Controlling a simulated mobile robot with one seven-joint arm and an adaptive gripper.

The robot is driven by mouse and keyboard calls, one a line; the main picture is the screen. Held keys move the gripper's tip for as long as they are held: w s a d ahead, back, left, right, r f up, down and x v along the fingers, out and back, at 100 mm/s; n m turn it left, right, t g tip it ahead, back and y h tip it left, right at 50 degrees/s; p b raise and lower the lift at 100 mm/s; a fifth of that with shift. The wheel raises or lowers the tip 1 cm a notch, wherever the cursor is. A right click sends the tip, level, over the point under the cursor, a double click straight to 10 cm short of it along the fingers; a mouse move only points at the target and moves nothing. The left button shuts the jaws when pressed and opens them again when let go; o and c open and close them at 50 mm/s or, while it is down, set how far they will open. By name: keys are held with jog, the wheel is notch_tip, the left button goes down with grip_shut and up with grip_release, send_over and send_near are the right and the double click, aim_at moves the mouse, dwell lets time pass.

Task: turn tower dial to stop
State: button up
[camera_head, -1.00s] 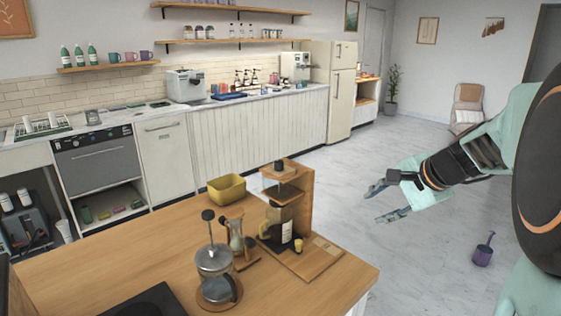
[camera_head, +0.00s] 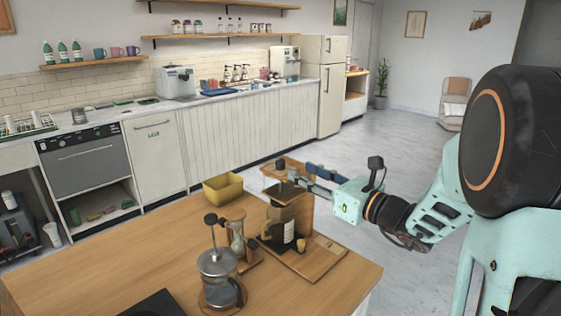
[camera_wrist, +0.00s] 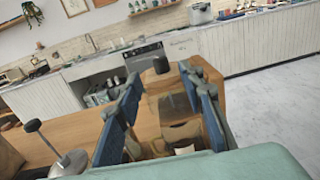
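The coffee tower (camera_head: 300,215) is a wooden stand with a dark glass vessel, standing upright at the right end of the wooden counter. A small dark knob (camera_head: 281,163), which looks like its dial, sits at the top. My gripper (camera_head: 300,177) is beside the tower's upper part, fingers pointing left. In the wrist view my gripper (camera_wrist: 165,120) is open, its two blue fingers apart with the tower's dark glass (camera_wrist: 178,104) seen between them. A dark round knob (camera_wrist: 161,64) shows beyond the fingertips. I cannot tell whether a finger touches the tower.
A French press (camera_head: 218,270) and an hourglass-shaped glass vessel (camera_head: 238,238) stand left of the tower. A yellow bin (camera_head: 222,187) is behind them. The counter's front left is mostly bare wood (camera_head: 110,265). Floor is clear right of the counter.

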aim_at(284, 163)
jog(key=x, duration=0.9)
jog(key=shift+w+a+p, duration=0.1)
jog(key=shift+w+p, duration=0.05)
jog(key=shift+p, duration=0.2)
jog(key=shift+c, duration=0.2)
grip_shut()
